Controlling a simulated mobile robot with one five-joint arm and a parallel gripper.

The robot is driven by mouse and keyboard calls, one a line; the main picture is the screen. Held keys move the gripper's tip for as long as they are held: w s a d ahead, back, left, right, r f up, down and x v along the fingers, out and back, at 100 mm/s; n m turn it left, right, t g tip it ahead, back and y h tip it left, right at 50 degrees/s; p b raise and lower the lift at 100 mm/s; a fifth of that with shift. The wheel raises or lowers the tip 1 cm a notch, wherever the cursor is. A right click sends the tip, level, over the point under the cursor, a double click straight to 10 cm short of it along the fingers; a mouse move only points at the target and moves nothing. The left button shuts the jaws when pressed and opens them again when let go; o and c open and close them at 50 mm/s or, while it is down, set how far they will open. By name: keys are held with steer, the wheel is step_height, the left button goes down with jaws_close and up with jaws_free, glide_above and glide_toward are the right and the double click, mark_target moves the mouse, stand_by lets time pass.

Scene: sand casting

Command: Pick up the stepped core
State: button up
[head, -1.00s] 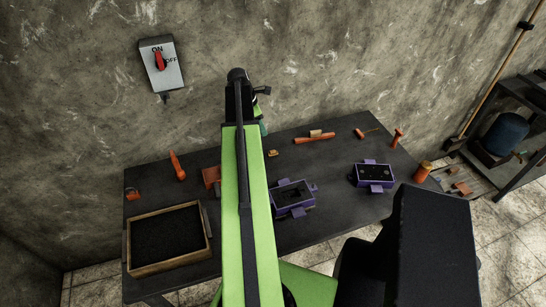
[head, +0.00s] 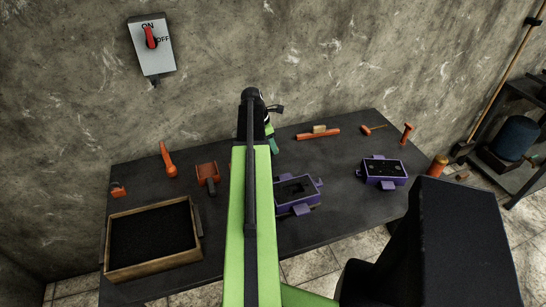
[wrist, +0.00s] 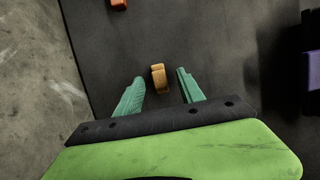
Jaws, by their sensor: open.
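The stepped core is a small yellow-orange block (wrist: 158,78) with a notched outline, lying on the dark table. In the wrist view it appears between the tips of my gripper's two teal fingers (wrist: 160,74), with a gap on each side. The fingers are open and hold nothing. How far they are above the core cannot be told. In the head view my green arm hides the core, and only a bit of a teal finger of my gripper (head: 271,142) shows.
The dark table (head: 330,215) holds two purple flasks (head: 297,190) (head: 383,172), a wooden sand box (head: 107,250), an orange scoop-like tool (head: 207,174), an orange handled tool (head: 168,160) and a brush (head: 319,132). The wall stands close behind.

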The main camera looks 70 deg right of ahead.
steer(key=shift+s+d+f, duration=0.1)
steer(key=shift+f, duration=0.5)
steer(key=shift+r, duration=0.2)
steer(key=c, duration=0.9)
steer(key=shift+c, duration=0.2)
steer(key=shift+r+p, duration=0.45)
steer(key=shift+p, duration=0.15)
step_height(320, 180, up, 4)
steer(key=p, duration=0.3)
steer(key=shift+f+p, duration=0.1)
steer(key=shift+p, duration=0.3)
steer(key=s+r+p, duration=0.6)
steer(key=s, duration=0.5)
steer(key=shift+s+a+r, duration=0.15)
steer(key=shift+s+a, duration=0.15)
steer(key=shift+a, duration=0.15)
